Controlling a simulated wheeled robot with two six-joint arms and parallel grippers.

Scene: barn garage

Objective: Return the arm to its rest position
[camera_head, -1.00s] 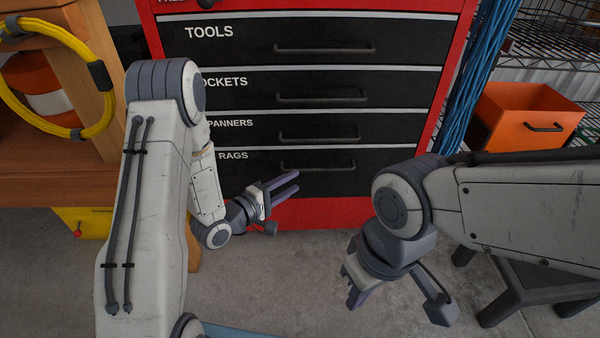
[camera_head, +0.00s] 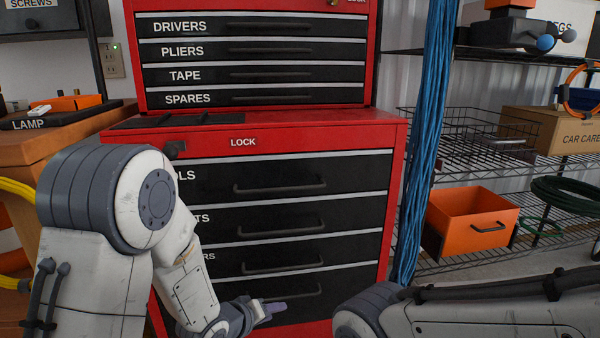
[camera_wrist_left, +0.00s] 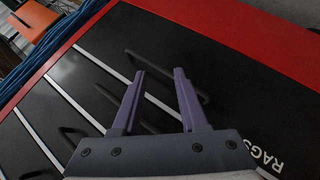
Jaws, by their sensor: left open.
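My left gripper (camera_head: 268,309) is low in front of the red tool chest (camera_head: 398,190), near its lowest visible drawer. In the left wrist view its two purple fingers (camera_wrist_left: 158,100) stand apart with nothing between them. Behind them are black drawer fronts with bar handles and the drawer marked RAGS (camera_wrist_left: 264,158). The left arm (camera_head: 150,200) comes in at the left and covers part of the drawer labels. My right arm (camera_head: 480,310) crosses the bottom right corner. Its gripper is below the picture.
An orange bin (camera_head: 470,222) sits on the wire shelving at right, beside hanging blue cables (camera_head: 425,140). A wooden bench (camera_head: 50,145) with a lamp box stands at left. A cardboard CAR CARE box (camera_head: 565,132) is on the shelf. All visible chest drawers look shut.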

